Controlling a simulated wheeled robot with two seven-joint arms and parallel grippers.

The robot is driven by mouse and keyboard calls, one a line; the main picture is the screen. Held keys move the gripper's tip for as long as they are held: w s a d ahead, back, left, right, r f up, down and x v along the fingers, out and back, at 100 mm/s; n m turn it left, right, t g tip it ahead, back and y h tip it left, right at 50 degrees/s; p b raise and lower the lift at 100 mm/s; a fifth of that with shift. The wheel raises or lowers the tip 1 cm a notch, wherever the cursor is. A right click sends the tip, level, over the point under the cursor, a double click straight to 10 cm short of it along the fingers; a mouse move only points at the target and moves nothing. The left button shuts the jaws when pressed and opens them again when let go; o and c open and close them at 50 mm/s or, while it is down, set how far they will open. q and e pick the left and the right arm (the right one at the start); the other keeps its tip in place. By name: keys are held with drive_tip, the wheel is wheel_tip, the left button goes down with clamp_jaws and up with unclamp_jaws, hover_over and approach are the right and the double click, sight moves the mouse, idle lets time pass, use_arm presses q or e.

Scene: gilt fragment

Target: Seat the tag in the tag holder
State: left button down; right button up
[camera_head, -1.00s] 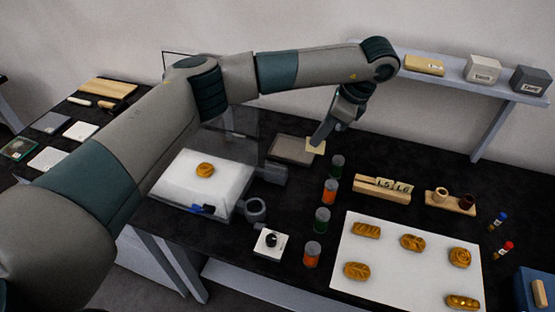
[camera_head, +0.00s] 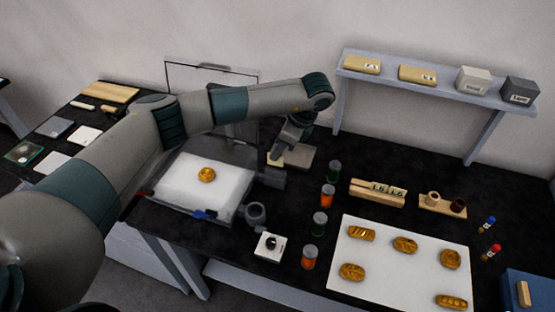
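A small cream tag (camera_head: 276,161) shows at the fingertips of my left gripper (camera_head: 277,152), which appears shut on it; the fingers are small and partly hide the grip. Gripper and tag are over the left part of a grey flat tray (camera_head: 301,157) on the black table. The wooden block (camera_head: 366,196) with several marked tags standing in it, which looks like the tag holder, is to the right of the gripper, well apart from it. My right gripper is not in view.
A white-padded clear box (camera_head: 183,184) with a gold piece stands left. Several orange and green jars (camera_head: 319,224) stand between it and a white mat (camera_head: 400,284) with gold pieces. A wooden stand (camera_head: 440,206) is right of the holder. A shelf (camera_head: 440,84) overhangs the back.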

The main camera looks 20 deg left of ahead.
sight(277, 162)
use_arm(q)
drive_tip(key=shift+f+p, duration=0.15)
drive_tip(key=shift+p, duration=0.15)
wheel_tip(277, 162, down, 3)
drive_tip(key=shift+r+p, duration=0.1)
drive_tip(key=shift+p, duration=0.85)
drive_tip(key=shift+f, duration=0.45)
drive_tip(key=c, duration=2.1)
unclamp_jaws()
